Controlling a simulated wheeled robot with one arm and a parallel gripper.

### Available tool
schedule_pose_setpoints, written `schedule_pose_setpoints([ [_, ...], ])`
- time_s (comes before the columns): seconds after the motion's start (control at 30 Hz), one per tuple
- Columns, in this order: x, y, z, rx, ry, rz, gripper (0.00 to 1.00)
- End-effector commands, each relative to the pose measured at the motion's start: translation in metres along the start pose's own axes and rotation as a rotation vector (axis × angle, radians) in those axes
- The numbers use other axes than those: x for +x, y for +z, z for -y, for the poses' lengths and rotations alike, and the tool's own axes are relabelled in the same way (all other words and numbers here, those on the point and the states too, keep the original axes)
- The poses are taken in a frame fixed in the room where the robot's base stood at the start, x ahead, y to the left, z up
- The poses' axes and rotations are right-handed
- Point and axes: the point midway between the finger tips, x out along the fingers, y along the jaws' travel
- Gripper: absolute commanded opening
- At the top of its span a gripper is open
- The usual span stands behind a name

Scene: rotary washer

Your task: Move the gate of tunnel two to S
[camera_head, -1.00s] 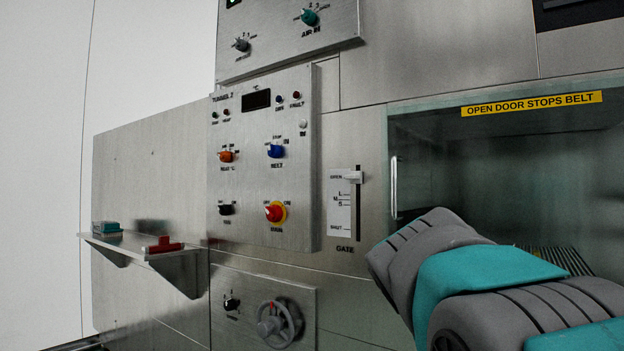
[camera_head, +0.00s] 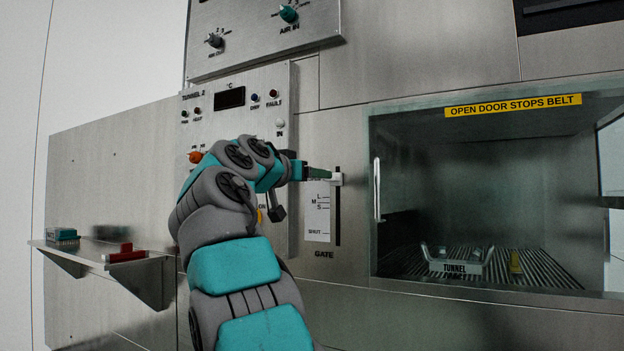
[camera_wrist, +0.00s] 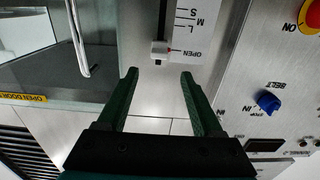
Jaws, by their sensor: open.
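The tunnel two gate is a vertical slot with a white slider knob (camera_head: 336,180) at its upper end, level with the OPEN mark. Its white scale plate (camera_head: 318,222) reads L, M, S and SHUT going down. My gripper (camera_head: 325,173) is at the upper end of this slot, close to the knob. In the wrist view, which is upside down, the knob (camera_wrist: 159,49) lies just beyond my open gripper (camera_wrist: 158,74), in line with the gap between the green fingers. The fingers look empty, and I see no contact with the knob.
A glass door with a handle (camera_head: 377,189) stands just right of the gate. The tunnel two control panel (camera_head: 235,120) is to the left, partly hidden by my arm. A shelf (camera_head: 75,251) holding a red block (camera_head: 126,253) is at far left.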

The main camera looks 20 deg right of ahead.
Motion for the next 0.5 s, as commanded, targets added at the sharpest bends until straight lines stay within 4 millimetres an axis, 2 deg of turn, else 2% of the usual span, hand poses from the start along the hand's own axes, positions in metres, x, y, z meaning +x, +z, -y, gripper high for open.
schedule_pose_setpoints([
  [0.23, 0.019, -0.002, 0.000, 0.001, 0.000, 0.001, 0.68],
  [0.5, 0.061, -0.003, 0.001, -0.001, -0.001, 0.002, 0.68],
])
